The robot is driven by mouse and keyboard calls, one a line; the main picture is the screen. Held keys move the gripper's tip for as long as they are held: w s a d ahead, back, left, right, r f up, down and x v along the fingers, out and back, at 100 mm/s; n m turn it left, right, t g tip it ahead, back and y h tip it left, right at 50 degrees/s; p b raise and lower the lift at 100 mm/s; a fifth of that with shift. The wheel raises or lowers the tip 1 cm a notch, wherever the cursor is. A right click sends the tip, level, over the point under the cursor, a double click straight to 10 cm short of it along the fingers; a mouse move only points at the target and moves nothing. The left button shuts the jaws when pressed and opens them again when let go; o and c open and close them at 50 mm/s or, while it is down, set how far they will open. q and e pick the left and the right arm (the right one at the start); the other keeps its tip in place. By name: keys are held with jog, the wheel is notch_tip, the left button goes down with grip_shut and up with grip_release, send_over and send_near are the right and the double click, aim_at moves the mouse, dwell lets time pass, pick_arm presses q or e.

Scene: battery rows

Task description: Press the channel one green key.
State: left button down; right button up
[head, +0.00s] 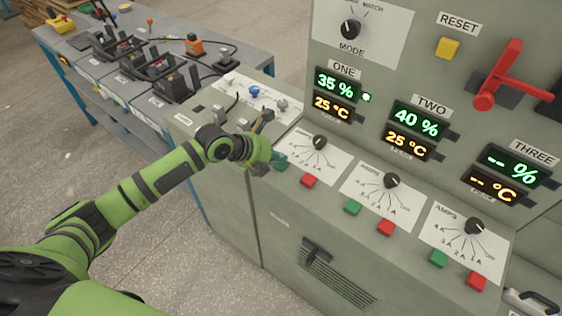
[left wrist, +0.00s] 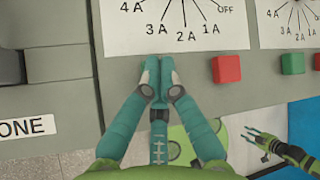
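The channel one panel shows 35 % and 25 °C on its display (head: 336,93), with a small green lamp (head: 366,97) lit beside it. My left gripper (head: 279,160) is at the left end of the channel one key row; in the left wrist view its teal fingertips (left wrist: 160,66) are together, with nothing visible between them. They cover the spot left of the channel one red key (left wrist: 226,69), so the channel one green key is hidden and contact cannot be told. My right gripper (left wrist: 252,135) shows small in the left wrist view, fingers apart, away from the panel.
The channel one dial (head: 319,142) sits just behind the keys. Channel two's green key (head: 353,207) and red key (head: 386,227) are to the right. A red lever (head: 497,75) and yellow reset key (head: 447,48) are higher up. A battery bench (head: 205,62) stands at left.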

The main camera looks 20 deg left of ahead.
aim_at(278, 164)
dwell(0.3)
pick_arm(q)
jog(key=shift+r+p, duration=0.55)
jog(key=shift+r, duration=0.2)
jog(key=shift+r+p, duration=1.9)
jog(key=shift+r, duration=0.65)
